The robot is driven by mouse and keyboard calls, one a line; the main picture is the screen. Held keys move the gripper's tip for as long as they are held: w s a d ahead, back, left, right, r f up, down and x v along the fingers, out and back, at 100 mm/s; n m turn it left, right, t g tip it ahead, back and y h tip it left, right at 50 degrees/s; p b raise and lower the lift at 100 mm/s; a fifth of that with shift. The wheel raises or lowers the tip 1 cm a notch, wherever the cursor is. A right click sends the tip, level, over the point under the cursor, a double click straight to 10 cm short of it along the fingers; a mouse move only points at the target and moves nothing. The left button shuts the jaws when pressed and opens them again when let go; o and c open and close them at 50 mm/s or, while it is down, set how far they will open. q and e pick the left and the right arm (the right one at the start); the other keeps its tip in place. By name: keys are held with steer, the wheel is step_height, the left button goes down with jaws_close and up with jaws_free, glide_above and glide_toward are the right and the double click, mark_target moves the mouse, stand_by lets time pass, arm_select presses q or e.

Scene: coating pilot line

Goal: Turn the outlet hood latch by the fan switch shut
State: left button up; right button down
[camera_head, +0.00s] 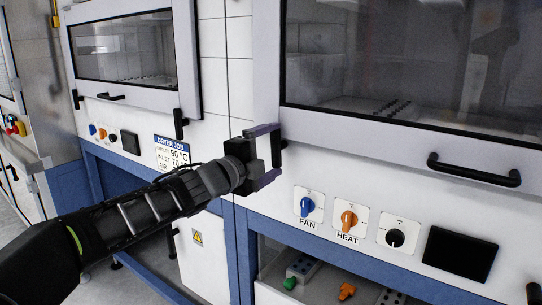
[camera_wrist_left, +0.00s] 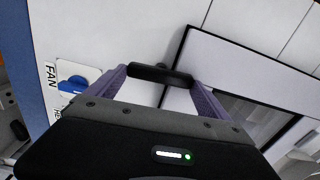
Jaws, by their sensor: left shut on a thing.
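The outlet hood latch (camera_head: 279,148) is a small black lever at the lower left corner of the right hood's sash frame, above and left of the fan switch. In the left wrist view the latch (camera_wrist_left: 160,74) lies as a black bar between the purple fingers. My left gripper (camera_head: 268,158) is shut on it, and the fingers partly hide it in the head view. The blue fan switch (camera_head: 307,206) sits on a white plate labelled FAN; it also shows in the left wrist view (camera_wrist_left: 74,84). My right gripper is not in view.
Right of the fan switch are an orange heat switch (camera_head: 348,219), a black knob (camera_head: 394,238) and a dark display (camera_head: 459,253). The sash has a black bar handle (camera_head: 473,171). The left hood has a similar black latch (camera_head: 179,124), hanging upright, above a dryer job sign (camera_head: 172,152).

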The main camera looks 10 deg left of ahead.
arm_select(q)
steer(key=shift+m, duration=0.5)
steer(key=o, duration=1.1)
steer(key=shift+s, duration=0.1)
steer(key=v, duration=0.7)
steer(key=shift+s, duration=0.3)
steer(key=shift+a, duration=0.1)
